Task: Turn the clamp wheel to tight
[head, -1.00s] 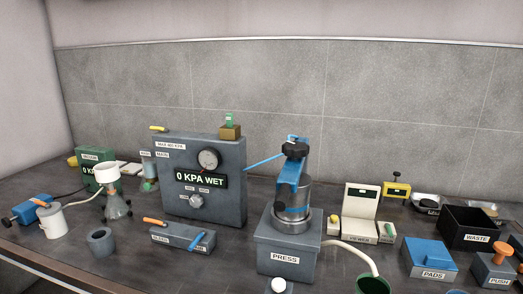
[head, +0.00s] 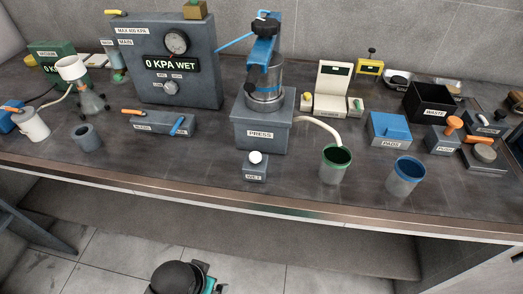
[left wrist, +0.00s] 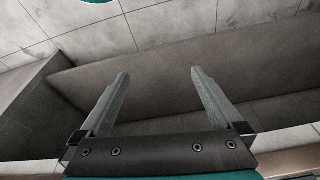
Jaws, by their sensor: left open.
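The clamp wheel, a black lobed knob (head: 267,26), sits on top of a blue clamp frame (head: 262,52) on the press (head: 262,129). A blue lever sticks out from the clamp to the left. A clear cylinder (head: 265,76) stands under the clamp on the press's round metal seat. My left gripper (left wrist: 159,73) shows in the left wrist view, open and empty, with floor tiles and a dark panel beyond its fingers. It is away from the wheel. My right gripper is not in view.
Left of the press stands a grey gauge panel (head: 155,90) reading "0 KPA WET". In front are a small box with a white knob (head: 255,158), a green-rimmed cup (head: 335,168) and a blue-rimmed cup (head: 404,180). A waste bin (head: 432,105) is right. The front edge (head: 230,203) is clear.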

